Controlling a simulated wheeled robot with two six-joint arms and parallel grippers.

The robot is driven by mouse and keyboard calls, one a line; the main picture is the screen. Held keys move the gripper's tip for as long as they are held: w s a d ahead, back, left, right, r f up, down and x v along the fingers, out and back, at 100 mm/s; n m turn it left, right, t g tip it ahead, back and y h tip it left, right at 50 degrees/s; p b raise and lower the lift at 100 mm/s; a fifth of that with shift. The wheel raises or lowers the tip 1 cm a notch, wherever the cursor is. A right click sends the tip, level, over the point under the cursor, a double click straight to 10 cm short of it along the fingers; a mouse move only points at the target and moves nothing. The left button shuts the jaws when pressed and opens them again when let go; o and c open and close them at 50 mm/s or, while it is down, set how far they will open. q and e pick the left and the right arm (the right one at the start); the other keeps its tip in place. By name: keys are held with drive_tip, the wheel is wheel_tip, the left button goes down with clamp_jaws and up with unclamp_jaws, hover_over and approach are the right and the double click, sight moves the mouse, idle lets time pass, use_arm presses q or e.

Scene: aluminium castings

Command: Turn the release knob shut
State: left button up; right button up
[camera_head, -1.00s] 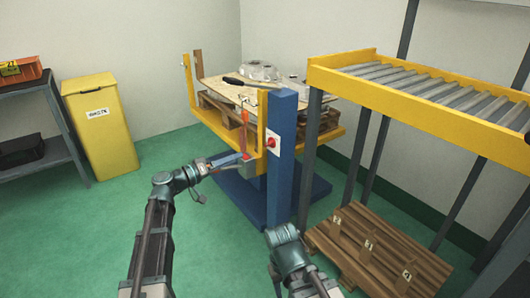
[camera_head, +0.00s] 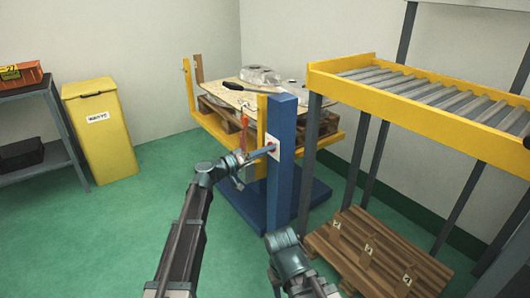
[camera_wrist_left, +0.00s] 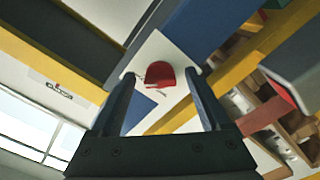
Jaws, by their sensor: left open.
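The red release knob (camera_wrist_left: 160,74) sits on a white plate (camera_wrist_left: 158,50) on the blue post (camera_head: 281,185). In the left wrist view the knob shows between my two fingertips, with the open fingers on either side of it. I cannot tell whether the tips reach around it or stop just short. In the head view my left gripper (camera_head: 262,153) is right at the plate and hides most of the knob. Of my right arm, only part shows at the bottom; its gripper is not in view.
A yellow-framed lift table (camera_head: 212,127) carries a pallet, a board and castings (camera_head: 260,75) behind the post. A roller conveyor (camera_head: 400,103) stands to the right, above a wooden pallet (camera_head: 395,255). A yellow bin (camera_head: 102,135) stands left. Green floor is open between.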

use_arm(q)
drive_tip(key=shift+w+d, duration=0.2)
drive_tip(key=shift+d, duration=0.05)
drive_tip(key=shift+c, duration=0.3)
clamp_jaws()
drive_tip(key=shift+n, duration=0.3)
drive_tip(key=shift+r+n+p, duration=0.2)
drive_tip(key=shift+n, duration=4.1)
drive_tip(key=shift+r+n+p, duration=0.2)
drive_tip(key=shift+n, duration=4.1)
